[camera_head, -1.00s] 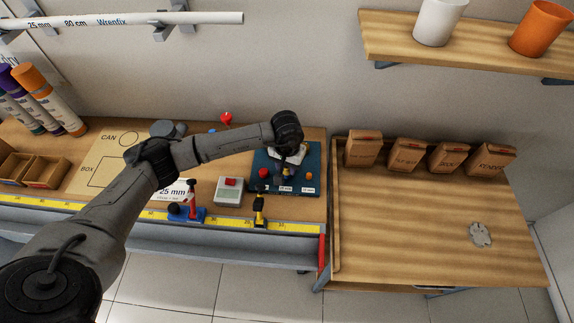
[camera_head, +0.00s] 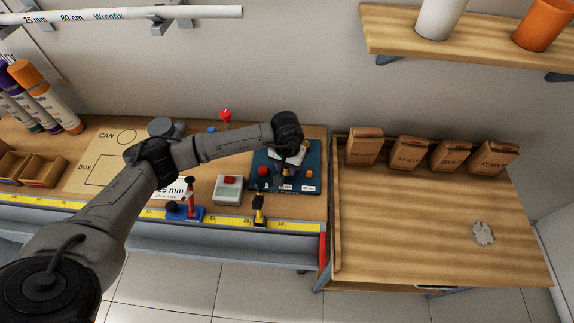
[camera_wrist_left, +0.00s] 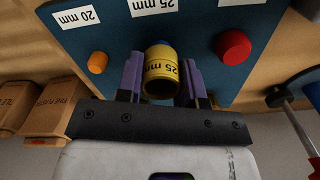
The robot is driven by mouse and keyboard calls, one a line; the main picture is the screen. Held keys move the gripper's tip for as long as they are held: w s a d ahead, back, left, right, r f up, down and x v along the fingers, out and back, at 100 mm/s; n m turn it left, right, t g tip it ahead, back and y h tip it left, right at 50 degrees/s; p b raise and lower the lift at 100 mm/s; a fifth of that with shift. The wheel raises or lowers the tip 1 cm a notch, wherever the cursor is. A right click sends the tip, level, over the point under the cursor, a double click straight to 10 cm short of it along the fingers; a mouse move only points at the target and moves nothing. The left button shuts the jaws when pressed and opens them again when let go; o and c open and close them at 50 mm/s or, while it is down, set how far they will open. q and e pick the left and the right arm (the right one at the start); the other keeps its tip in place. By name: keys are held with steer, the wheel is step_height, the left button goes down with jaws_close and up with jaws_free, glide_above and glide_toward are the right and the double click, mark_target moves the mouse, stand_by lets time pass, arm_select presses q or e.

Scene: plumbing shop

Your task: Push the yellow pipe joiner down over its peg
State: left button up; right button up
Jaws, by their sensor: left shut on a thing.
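The yellow pipe joiner (camera_wrist_left: 160,72), marked 25 mm, sits between the two purple fingers of my left gripper (camera_wrist_left: 161,78) in the left wrist view. The fingers are shut on its sides. The dark blue peg board (camera_wrist_left: 110,42) lies beyond it, with an orange peg (camera_wrist_left: 97,62) and a red peg (camera_wrist_left: 233,46) on either side. A blue rim shows at the joiner's far end; how far the joiner sits on its peg is hidden. In the head view my left gripper (camera_head: 285,172) is over the board, and the joiner is mostly hidden there.
A grey box with a red button (camera_head: 228,190) and a red-and-blue clamp (camera_head: 188,206) stand left of the board. A yellow-and-black tool (camera_head: 259,207) is at the bench's front edge.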

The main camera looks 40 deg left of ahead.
arm_select(q)
steer(key=shift+f+b, duration=0.3)
steer(key=shift+f, duration=0.1)
steer(key=o, duration=1)
steer(key=shift+c, duration=0.2)
step_height(320, 180, up, 14)
steer(key=shift+p, duration=0.4)
steer(key=shift+f, duration=0.1)
